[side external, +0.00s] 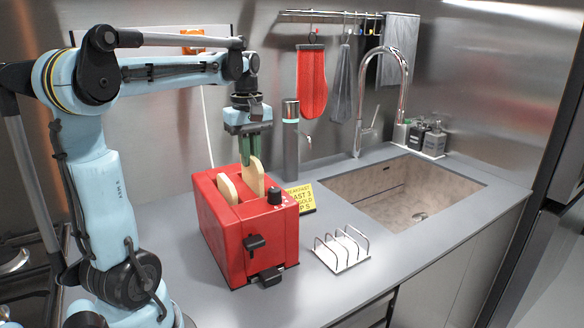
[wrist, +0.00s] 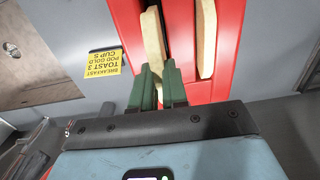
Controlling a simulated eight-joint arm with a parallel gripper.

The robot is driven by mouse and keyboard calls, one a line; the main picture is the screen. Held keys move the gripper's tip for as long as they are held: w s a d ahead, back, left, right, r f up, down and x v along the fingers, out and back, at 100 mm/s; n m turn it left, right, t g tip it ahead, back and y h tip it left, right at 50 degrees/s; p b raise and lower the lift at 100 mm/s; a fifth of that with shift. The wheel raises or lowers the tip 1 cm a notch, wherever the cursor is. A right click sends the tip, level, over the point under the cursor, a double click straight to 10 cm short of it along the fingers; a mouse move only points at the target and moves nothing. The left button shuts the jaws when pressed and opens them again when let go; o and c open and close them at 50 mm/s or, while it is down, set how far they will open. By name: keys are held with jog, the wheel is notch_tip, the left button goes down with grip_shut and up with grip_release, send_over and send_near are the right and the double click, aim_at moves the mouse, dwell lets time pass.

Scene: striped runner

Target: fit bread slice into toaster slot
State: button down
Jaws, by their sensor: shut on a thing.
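The red toaster (side external: 262,222) stands on the counter with two slots on top; it also shows in the wrist view (wrist: 228,45). My gripper (side external: 250,160) points down over it, its green fingers shut on a bread slice (side external: 254,179). This slice is upright at the right slot and stands higher than the other one. Its lower edge is hidden, so I cannot tell how deep it sits. In the wrist view the held slice (wrist: 153,42) runs out from between the green fingers (wrist: 159,88). Another bread slice (side external: 228,189) stands in the left slot, its top showing.
A yellow sign (side external: 301,198) stands behind the toaster's right side. A wire rack (side external: 342,250) sits empty at right. A dark cylinder (side external: 291,145) stands behind. The sink (side external: 405,190) is further right. Red mitt (side external: 311,82) hangs on the wall. The front counter is clear.

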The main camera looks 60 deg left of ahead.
aim_at(251, 170)
jog(key=shift+f, duration=2)
jog(key=shift+f, duration=0.15)
jog(key=c, duration=1.1)
grip_release()
jog(key=shift+c, duration=0.2)
notch_tip(251, 170, up, 12)
jog(key=shift+r, duration=0.15)
